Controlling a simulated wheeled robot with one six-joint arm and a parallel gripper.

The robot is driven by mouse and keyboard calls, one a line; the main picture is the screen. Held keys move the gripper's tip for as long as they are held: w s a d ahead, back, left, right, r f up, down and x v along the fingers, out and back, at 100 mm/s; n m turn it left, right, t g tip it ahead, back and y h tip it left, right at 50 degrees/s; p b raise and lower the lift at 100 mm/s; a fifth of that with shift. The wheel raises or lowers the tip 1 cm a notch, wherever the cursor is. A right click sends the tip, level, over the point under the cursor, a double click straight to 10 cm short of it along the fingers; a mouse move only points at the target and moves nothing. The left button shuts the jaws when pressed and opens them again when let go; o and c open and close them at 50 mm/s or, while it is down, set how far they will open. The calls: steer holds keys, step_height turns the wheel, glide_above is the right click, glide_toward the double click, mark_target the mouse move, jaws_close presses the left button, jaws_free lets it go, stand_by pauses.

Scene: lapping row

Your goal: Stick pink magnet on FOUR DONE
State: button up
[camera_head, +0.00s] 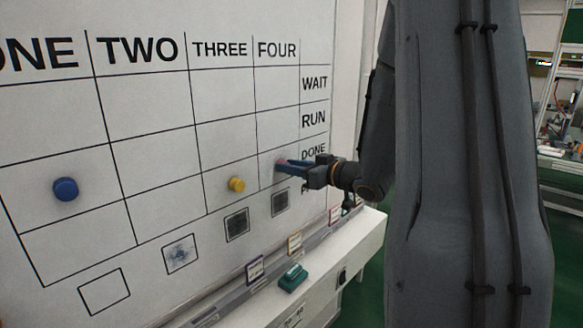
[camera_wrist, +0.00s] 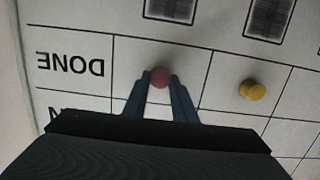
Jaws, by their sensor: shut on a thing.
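The pink magnet (camera_wrist: 159,78) is between the fingertips of my gripper (camera_wrist: 160,82), which is shut on it. In the wrist view it shows inside the cell beside the DONE label (camera_wrist: 70,65), in column FOUR. In the head view the magnet (camera_head: 281,162) is mostly hidden by the blue fingers of my gripper (camera_head: 284,164). It appears at or very near the board face; I cannot tell whether it touches. The whiteboard (camera_head: 150,95) has columns ONE to FOUR and rows WAIT, RUN and DONE.
A yellow magnet (camera_head: 237,184) is in THREE DONE, just left of my gripper. A blue magnet (camera_head: 65,189) is in ONE RUN. Several squares are below the grid. A ledge (camera_head: 330,262) under the board carries small labels and a green block (camera_head: 293,278).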

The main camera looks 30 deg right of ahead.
steer(key=o, duration=1.1)
steer(key=shift+w, duration=0.1)
